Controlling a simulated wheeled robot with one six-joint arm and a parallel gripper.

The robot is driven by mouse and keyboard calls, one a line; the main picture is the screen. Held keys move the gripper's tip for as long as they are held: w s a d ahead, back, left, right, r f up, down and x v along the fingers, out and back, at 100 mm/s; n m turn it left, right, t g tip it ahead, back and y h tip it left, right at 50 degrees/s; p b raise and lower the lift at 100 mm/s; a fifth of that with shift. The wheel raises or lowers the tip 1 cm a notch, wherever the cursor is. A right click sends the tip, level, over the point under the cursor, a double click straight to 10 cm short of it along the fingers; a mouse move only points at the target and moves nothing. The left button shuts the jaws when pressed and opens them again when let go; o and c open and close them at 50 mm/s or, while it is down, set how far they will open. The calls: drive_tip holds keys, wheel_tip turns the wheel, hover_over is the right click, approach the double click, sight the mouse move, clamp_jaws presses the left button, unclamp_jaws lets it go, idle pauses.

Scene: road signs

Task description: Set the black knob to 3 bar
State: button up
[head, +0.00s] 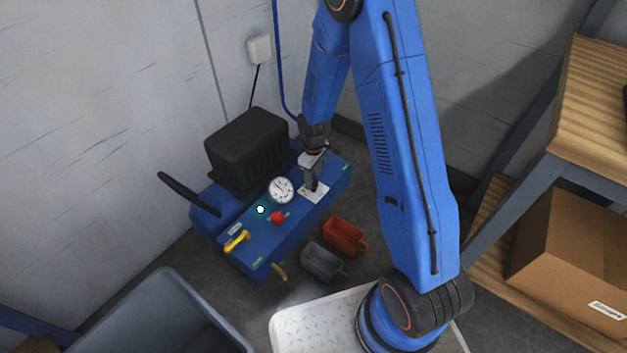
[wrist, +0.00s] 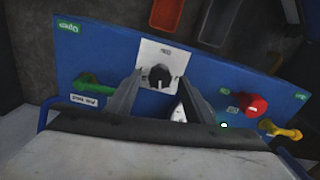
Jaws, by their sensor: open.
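The black knob (wrist: 157,75) sits on a white plate (wrist: 176,55) on top of the blue compressor (wrist: 225,68); a pale mark on it points toward the bottom of the wrist view. My gripper (wrist: 160,82) is open, with one finger on each side of the knob; I cannot tell whether they touch it. In the head view my gripper (head: 315,182) points down over the white plate (head: 313,194) and hides most of the knob. The white round gauge (head: 280,190) stands beside it; its reading is too small to tell.
Near the gauge are a red knob (head: 277,217), a small lit lamp (head: 260,209) and a yellow handle (head: 236,240). A black housing (head: 248,150) rises behind. An orange bin (head: 345,236) and a grey bin (head: 323,262) stand on the floor in front.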

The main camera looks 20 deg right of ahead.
drive_tip(key=shift+f, duration=0.85)
drive_tip(key=c, duration=1)
drive_tip(key=shift+c, duration=0.2)
drive_tip(key=shift+n, duration=3)
drive_tip(key=o, duration=1)
